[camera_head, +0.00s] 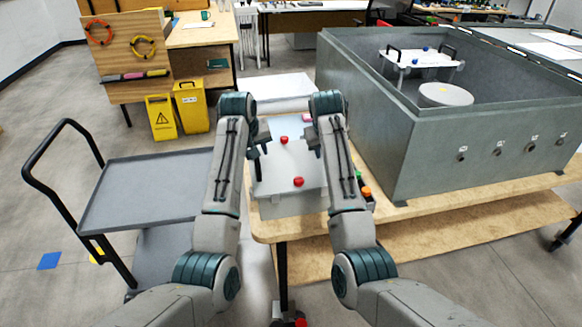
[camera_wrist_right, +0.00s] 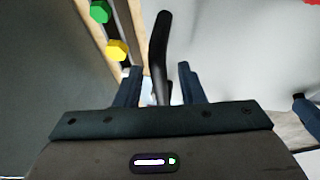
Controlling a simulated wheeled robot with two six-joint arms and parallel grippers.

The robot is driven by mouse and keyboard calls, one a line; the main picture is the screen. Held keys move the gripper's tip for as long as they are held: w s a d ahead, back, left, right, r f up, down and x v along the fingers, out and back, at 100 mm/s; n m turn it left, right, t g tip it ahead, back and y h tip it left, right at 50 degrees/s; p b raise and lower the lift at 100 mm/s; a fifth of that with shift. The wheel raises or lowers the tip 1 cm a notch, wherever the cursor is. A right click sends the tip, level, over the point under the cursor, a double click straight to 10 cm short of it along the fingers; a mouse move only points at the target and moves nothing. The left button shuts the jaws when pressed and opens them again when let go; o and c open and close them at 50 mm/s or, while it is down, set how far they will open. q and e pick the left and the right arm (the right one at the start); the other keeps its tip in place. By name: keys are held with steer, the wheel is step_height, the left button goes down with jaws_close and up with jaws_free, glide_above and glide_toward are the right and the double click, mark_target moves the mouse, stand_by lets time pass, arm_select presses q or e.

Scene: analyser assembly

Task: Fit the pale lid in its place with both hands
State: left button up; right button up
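The pale lid (camera_head: 290,160) is a flat light panel with red knobs, at the left end of the wooden table between my arms. A black handle (camera_wrist_right: 160,50) stands at its right side. My right gripper (camera_wrist_right: 159,84) is open, with a finger on either side of this handle and gaps showing. In the head view my right gripper (camera_head: 314,140) is over the lid's right edge. My left gripper (camera_head: 260,152) is at the lid's left edge, beside a dark part; its finger gap is not clear. The lid's pale surface (camera_wrist_right: 235,45) also shows in the right wrist view.
A large grey open-topped housing (camera_head: 450,135) stands on the table at right, holding a white handled plate (camera_head: 420,60) and a round pale disc (camera_head: 445,95). Coloured knobs (camera_head: 366,192) sit close to my right arm. A grey cart (camera_head: 145,185) stands at left.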

arm_select(q)
steer(key=shift+r, duration=0.1)
arm_select(e)
steer(key=shift+r, duration=0.2)
arm_select(q)
steer(key=v, duration=1.2)
arm_select(e)
steer(key=v, duration=1.1)
steer(key=shift+s+r, duration=0.25)
arm_select(q)
steer(key=shift+a, duration=0.1)
arm_select(e)
steer(key=shift+a, duration=0.1)
